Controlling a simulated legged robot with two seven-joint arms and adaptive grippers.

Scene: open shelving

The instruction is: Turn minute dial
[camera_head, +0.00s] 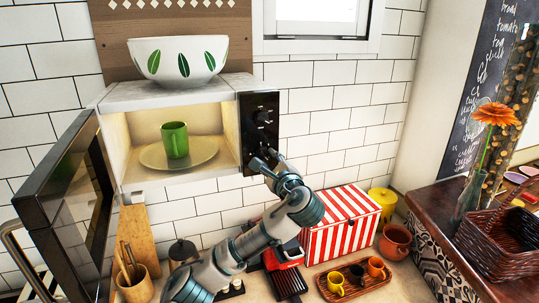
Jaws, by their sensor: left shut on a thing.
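The microwave (165,93) is set on the wall with its door (72,200) swung open to the left. Its black control panel (259,104) is on the right side and carries small dials. My left gripper (264,160) reaches up from below to the lower part of this panel. It is shut on a dial there, and the gripper hides most of that dial. An upper dial (262,116) shows clear above the gripper. The markings are too small to read. My right gripper is not in view.
Inside the microwave, a green mug (174,140) stands on a plate (154,157). A patterned bowl (178,62) stands on top. Below are a red-and-white striped box (340,225), a tray with small cups (340,289) and a utensil pot (135,288). The tiled wall right of the panel is clear.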

